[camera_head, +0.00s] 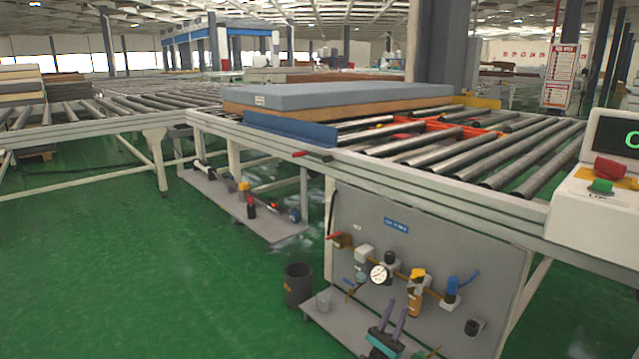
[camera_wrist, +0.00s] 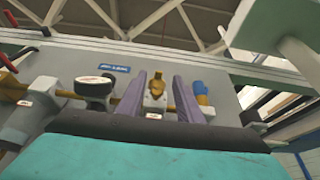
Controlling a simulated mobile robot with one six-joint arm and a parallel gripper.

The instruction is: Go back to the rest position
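My gripper (camera_head: 397,307) is at the bottom of the head view, low in front of the grey valve panel (camera_head: 345,215). Its two purple fingers point up and stand apart with nothing between them. In the wrist view the gripper (camera_wrist: 160,77) is open, with a brass fitting (camera_wrist: 154,92) showing behind the gap. The fingers appear clear of the panel's fittings. A blue-grey mattress (camera_head: 340,95) lies on the roller conveyor (camera_head: 440,150), far from my gripper.
The panel carries a round gauge (camera_head: 379,273), a red-handled valve (camera_head: 340,239) and a blue-topped fitting (camera_head: 452,288). A dark bin (camera_head: 298,284) stands on the floor at its left. A control box (camera_head: 597,205) is at the right. Green floor (camera_head: 130,270) is clear at left.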

